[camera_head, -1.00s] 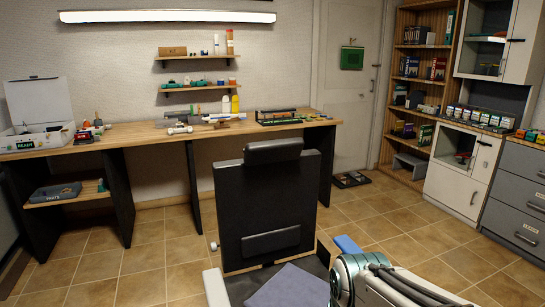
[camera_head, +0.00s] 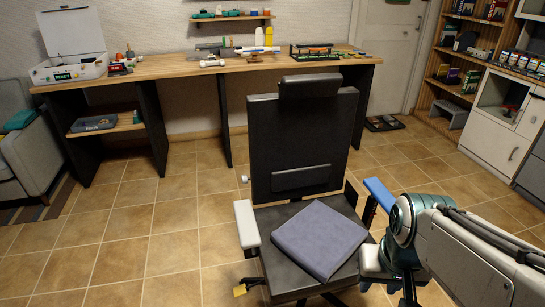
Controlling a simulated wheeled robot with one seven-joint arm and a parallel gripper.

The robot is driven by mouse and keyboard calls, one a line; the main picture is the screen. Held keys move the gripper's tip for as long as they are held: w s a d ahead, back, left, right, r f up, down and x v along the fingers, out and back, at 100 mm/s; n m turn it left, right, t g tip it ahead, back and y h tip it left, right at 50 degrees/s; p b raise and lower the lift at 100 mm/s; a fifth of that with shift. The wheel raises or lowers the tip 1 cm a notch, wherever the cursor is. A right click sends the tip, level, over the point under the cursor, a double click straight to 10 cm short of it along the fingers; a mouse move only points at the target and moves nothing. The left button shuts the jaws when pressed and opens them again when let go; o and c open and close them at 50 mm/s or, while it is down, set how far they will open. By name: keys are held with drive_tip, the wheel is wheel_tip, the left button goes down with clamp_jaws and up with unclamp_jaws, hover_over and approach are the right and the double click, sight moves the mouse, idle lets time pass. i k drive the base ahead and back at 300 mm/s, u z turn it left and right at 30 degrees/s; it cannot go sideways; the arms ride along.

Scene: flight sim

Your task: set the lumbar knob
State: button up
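A black office chair (camera_head: 305,128) stands in the middle, its seat and backrest front facing me. A small pale knob (camera_head: 244,179) sticks out at the left edge of the backrest, level with the dark lumbar pad (camera_head: 301,178). The knob is too small to read its setting. A blue-grey cushion (camera_head: 319,238) lies on the seat. My arm comes in from the lower right, beside the chair's right side. I cannot make out my gripper's fingers.
A grey sofa (camera_head: 32,150) is at far left. Tiled floor is clear left of the chair.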

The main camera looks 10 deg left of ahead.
sight(244, 177)
drive_tip(key=z, duration=1.55)
drive_tip(key=k, duration=1.3)
drive_tip(key=u, duration=1.95)
drive_tip(key=i, duration=1.05)
drive_tip(key=u, duration=0.8)
drive_tip(key=i, duration=0.75)
drive_tip(key=z, duration=0.6)
drive_tip(key=i, duration=0.6)
drive_tip(key=z, duration=0.55)
